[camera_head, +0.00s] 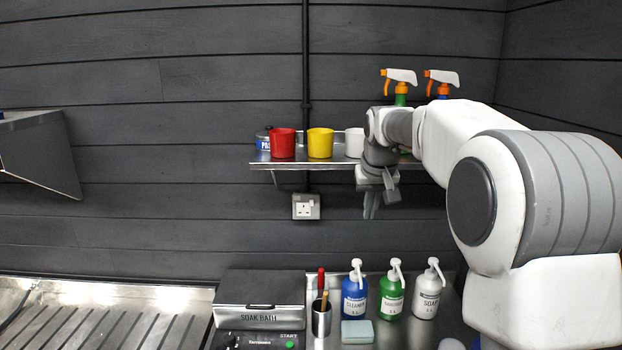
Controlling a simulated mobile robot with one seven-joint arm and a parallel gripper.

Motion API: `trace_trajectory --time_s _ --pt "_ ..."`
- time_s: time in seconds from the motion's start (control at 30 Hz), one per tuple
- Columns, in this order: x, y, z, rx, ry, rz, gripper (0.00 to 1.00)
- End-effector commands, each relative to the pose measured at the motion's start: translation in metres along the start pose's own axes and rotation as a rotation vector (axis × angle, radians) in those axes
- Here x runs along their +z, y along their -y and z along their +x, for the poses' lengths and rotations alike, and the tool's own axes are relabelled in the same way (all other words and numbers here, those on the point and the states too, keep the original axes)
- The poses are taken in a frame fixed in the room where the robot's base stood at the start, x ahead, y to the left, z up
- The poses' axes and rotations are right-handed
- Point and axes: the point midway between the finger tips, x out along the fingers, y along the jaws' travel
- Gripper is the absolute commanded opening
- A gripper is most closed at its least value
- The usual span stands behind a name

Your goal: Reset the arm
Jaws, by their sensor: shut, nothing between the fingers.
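My arm reaches in from the right side of the head view, bent at a large white and grey joint. My gripper (371,205) hangs at its end, pointing down in front of the wall, just below the front edge of the shelf. It is shut and empty. It is above the counter and touches nothing that I can see. The arm hides the right part of the shelf and part of a white cup (354,143).
The metal shelf (262,167) holds a red cup (283,143), a yellow cup (320,143) and spray bottles (401,90). Below stand a soak bath (260,290), a blue bottle (354,297), a green bottle (392,297), a white bottle (426,297), a sponge (357,332) and a metal tool cup (321,319).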

Motion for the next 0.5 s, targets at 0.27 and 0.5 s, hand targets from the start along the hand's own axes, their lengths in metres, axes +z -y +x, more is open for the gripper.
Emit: trace_trajectory --time_s 0.27,0.5 --pt "0.087 0.0 -0.063 0.006 -0.019 0.004 0.0" --pt "0.175 0.0 -0.093 0.007 -0.033 0.013 0.0"
